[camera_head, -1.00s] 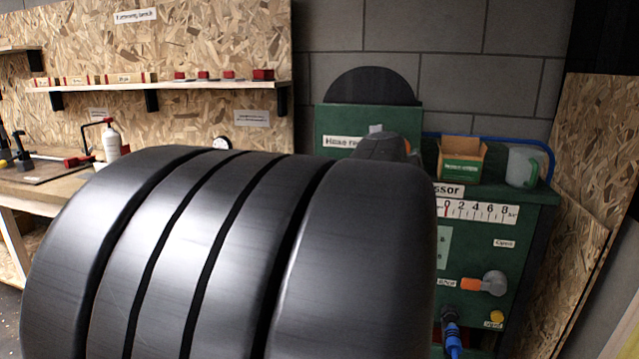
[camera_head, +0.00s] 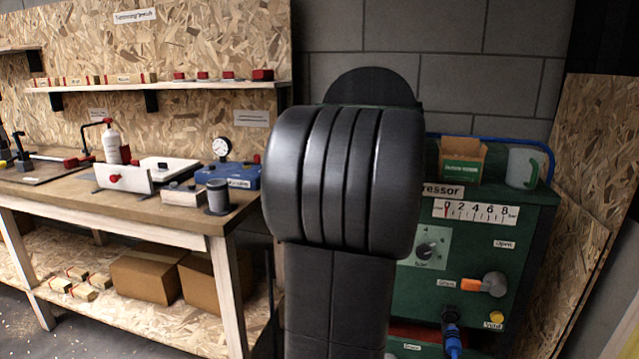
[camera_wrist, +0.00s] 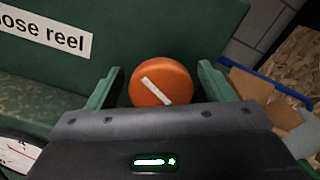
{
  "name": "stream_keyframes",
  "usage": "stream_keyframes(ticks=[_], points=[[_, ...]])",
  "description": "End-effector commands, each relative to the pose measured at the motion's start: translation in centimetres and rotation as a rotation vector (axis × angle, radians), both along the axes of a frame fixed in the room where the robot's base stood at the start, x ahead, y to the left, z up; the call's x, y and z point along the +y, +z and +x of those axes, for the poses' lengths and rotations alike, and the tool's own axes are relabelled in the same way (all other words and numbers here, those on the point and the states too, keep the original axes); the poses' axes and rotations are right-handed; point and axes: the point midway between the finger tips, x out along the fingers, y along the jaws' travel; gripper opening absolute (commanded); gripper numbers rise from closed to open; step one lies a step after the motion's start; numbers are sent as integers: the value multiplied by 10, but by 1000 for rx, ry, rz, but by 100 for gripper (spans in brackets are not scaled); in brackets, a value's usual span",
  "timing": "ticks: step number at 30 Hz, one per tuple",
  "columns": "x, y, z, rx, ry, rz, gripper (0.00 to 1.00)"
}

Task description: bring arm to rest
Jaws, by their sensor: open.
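In the wrist view my gripper (camera_wrist: 160,68) is open, one finger on each side of a round orange knob (camera_wrist: 163,82) with a white bar. A gap shows between each finger and the knob; I cannot tell how far in front of the fingertips it lies. Behind it is a green panel (camera_wrist: 160,25) labelled "…ose reel". In the head view my dark ribbed arm (camera_head: 340,180) stands upright in the middle and hides my gripper and the orange knob.
A green compressor cabinet (camera_head: 523,255) with a scale, dial and orange-handled valve (camera_head: 485,285) stands right of my arm. An open box (camera_head: 462,160) and a jug (camera_head: 524,167) sit on top. A workbench (camera_head: 150,225) with tools is at left, below a shelf (camera_head: 160,87).

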Motion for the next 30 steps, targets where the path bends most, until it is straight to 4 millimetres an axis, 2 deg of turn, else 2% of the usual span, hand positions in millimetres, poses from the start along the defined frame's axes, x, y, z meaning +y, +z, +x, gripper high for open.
stream_keyframes(ticks=[18, 30], points=[[4, -4, 0, 238, 4, -829, 75], [4, -6, 0, 365, 4, -1272, 75]])
